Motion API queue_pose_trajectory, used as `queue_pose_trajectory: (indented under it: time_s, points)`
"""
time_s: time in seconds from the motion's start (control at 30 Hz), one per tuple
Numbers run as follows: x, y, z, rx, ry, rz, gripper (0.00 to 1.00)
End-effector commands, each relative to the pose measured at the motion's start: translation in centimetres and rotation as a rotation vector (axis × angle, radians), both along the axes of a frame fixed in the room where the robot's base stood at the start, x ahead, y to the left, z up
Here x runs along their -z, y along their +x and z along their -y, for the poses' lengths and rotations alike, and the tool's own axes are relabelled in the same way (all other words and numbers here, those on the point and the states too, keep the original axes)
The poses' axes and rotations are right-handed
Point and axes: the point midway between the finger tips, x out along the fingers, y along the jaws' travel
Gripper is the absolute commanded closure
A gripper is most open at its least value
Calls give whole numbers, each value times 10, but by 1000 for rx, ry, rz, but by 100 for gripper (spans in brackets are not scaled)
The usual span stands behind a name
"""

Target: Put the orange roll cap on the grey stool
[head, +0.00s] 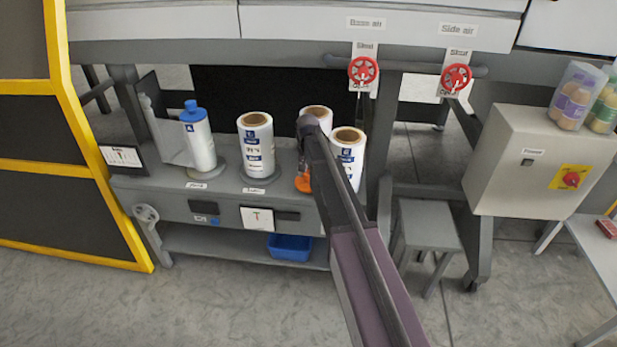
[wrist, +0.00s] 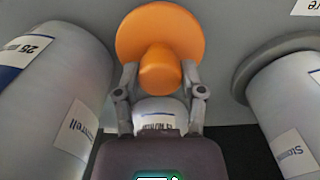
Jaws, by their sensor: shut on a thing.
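The orange roll cap (wrist: 160,70) has a wide disc and a narrower round knob. In the wrist view my gripper (wrist: 160,85) is shut on the knob, one finger on each side. In the head view the orange cap (head: 303,183) shows partly behind my arm, low between the white rolls at the shelf's front. My gripper itself is mostly hidden behind my arm there. The grey stool (head: 428,226) stands on the floor to the right of the shelf unit, and its visible top is bare.
White rolls (head: 256,145) and (head: 347,157) stand close on both sides of my gripper, with another roll (head: 316,116) behind. A grey power box (head: 540,160) hangs right of the stool. A blue bin (head: 290,247) sits on the lower shelf.

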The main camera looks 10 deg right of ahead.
Motion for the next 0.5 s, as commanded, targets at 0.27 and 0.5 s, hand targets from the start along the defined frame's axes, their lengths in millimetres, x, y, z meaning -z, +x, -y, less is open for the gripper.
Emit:
queue_pose_trajectory:
  time_s: [0.27,0.5]
  points:
    - [-9,0,0,0,0,0,100]
    - [-27,0,0,0,0,0,100]
